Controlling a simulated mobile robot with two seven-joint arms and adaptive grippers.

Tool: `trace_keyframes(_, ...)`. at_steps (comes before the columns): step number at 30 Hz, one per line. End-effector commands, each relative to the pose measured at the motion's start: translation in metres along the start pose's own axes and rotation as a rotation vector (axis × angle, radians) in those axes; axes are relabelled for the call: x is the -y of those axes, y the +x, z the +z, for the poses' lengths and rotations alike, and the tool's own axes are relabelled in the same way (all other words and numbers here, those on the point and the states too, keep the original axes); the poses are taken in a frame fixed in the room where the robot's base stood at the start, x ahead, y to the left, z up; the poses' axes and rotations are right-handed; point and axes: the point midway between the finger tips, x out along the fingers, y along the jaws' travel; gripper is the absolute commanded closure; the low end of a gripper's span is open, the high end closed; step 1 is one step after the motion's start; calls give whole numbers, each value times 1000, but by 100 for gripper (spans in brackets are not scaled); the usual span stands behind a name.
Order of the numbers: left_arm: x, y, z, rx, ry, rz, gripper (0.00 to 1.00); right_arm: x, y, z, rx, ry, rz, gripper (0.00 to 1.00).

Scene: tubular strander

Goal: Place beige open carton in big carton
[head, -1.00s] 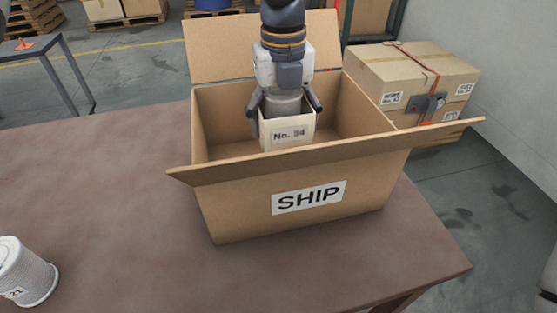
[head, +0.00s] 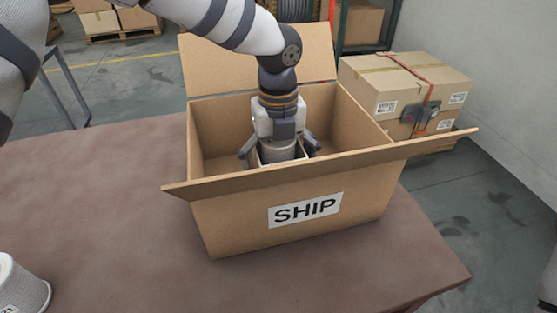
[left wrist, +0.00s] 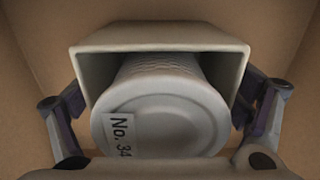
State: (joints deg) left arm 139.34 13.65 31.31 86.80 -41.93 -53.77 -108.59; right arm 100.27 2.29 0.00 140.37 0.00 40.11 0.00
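The big carton (head: 240,225), brown with a SHIP label and open flaps, stands on the table. The beige open carton (head: 253,158) is inside it, only its upper edge showing above the front wall; whether it touches the floor is hidden. In the left wrist view the beige carton (left wrist: 160,44) holds a whitish round container (left wrist: 165,125) labelled No. 34. My left gripper (head: 281,150) reaches down into the big carton, its fingers spread on either side of the beige carton; they look open. It also shows in the left wrist view (left wrist: 160,110). My right gripper is out of view.
A white round container (head: 22,285) stands on the brown table (head: 100,210) at lower left. Strapped boxes (head: 410,85) stand behind at right. The big carton's front flap (head: 330,165) sticks out to both sides.

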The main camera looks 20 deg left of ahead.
Motion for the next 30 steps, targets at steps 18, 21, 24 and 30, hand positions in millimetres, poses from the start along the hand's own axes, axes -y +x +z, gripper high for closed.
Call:
trace_keyframes(18, 0, -100, 0, 2, -1, -3, 7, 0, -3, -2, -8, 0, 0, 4)
trace_keyframes(21, 0, -115, 1, 0, -1, -1, 7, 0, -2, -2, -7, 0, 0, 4)
trace_keyframes(24, 0, -122, 0, -1, 0, 1, 7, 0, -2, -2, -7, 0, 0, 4)
trace_keyframes(30, 0, -124, 0, -2, 0, 1, 7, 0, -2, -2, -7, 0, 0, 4)
